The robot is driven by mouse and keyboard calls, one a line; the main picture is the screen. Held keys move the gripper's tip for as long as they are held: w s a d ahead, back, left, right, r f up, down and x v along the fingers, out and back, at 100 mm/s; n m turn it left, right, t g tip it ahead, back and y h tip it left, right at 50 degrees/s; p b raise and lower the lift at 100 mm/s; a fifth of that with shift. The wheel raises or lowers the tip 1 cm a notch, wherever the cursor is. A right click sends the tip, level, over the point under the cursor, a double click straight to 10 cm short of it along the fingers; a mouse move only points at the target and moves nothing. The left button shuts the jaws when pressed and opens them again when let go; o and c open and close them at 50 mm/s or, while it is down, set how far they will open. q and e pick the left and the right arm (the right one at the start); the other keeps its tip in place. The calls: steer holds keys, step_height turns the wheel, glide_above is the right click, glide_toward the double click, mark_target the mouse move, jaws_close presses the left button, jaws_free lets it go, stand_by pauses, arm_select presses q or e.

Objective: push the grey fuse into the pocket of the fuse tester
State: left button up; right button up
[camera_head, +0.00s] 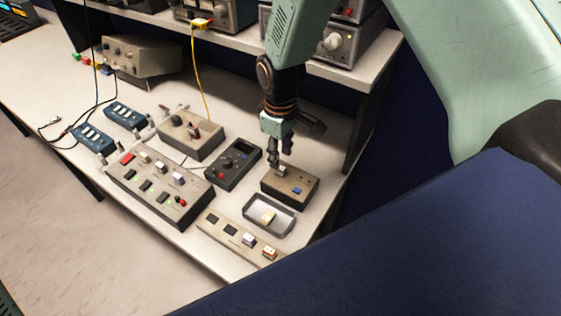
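The fuse tester (302,181) is a brownish-grey box with a blue button on its top, near the table's right side. A small pale grey piece, which looks like the grey fuse (283,171), is at the tester's far left part. My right gripper (279,162) points down right over it, with its fingertips at or touching the piece. The fingers look close together, but whether they grip the piece is too small to tell. The pocket is hidden by the gripper and the piece, so how deep the piece sits cannot be seen. My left gripper is not in view.
A grey tray (248,216) with a pale block stands in front of the tester. A strip (212,217) with dark slots and two blocks lies nearer. A dark meter (244,153) and a control panel (132,181) stand left. A shelf (350,75) with instruments rises behind.

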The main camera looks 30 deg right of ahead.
mark_target(281, 168)
step_height(281, 168, up, 7)
stand_by(0.3)
steer(key=shift+s, duration=0.2)
stand_by(0.4)
